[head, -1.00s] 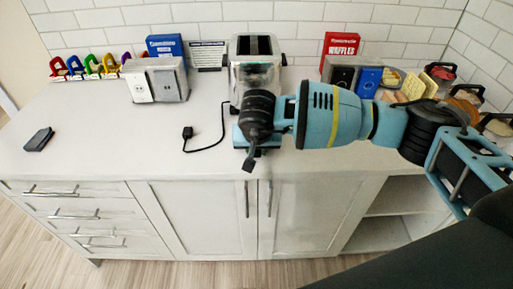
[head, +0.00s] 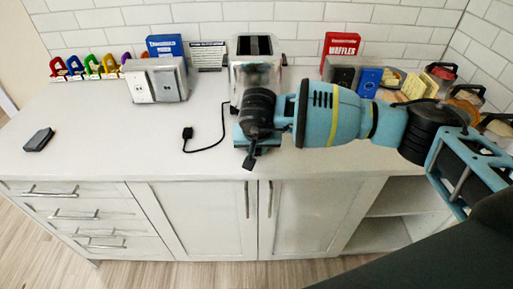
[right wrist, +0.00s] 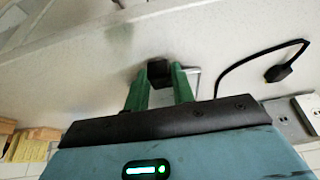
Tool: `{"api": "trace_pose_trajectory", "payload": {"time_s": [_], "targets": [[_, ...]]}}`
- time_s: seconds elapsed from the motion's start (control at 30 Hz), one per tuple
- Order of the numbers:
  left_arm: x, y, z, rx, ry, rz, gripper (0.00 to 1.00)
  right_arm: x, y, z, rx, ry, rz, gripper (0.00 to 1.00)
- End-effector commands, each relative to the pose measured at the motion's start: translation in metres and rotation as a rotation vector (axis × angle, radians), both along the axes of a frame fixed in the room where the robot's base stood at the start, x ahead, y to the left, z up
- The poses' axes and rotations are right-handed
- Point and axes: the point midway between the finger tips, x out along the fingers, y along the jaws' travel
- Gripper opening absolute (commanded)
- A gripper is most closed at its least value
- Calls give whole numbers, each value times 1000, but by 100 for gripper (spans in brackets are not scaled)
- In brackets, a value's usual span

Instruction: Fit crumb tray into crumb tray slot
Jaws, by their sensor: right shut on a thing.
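My right gripper (head: 249,160) is over the front of the counter, before the toaster (head: 256,48). In the right wrist view its green fingers (right wrist: 158,88) are shut on a small black block (right wrist: 158,70). I cannot tell for sure whether the block is part of the crumb tray; no flat tray shows clearly. The silver toaster stands against the back wall with its top slots showing. My right wrist hides its lower front, so the crumb tray slot is not visible. My left gripper is not in view.
A black cord with a plug (head: 187,132) lies left of the toaster. A dark block (head: 38,140) lies at the far left. A silver outlet box (head: 156,81) and a red waffle box (head: 341,46) stand either side of the toaster.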

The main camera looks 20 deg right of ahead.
Motion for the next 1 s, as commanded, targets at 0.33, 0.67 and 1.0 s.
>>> {"api": "trace_pose_trajectory", "payload": {"time_s": [0.33, 0.67, 1.0], "targets": [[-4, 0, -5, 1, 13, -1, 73, 8, -2, 0, 0, 0, -1, 0], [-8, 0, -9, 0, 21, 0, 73, 14, -4, 0, 1, 0, -1, 0], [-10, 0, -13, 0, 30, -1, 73, 21, -6, 0, 1, 0, -1, 0]]}}
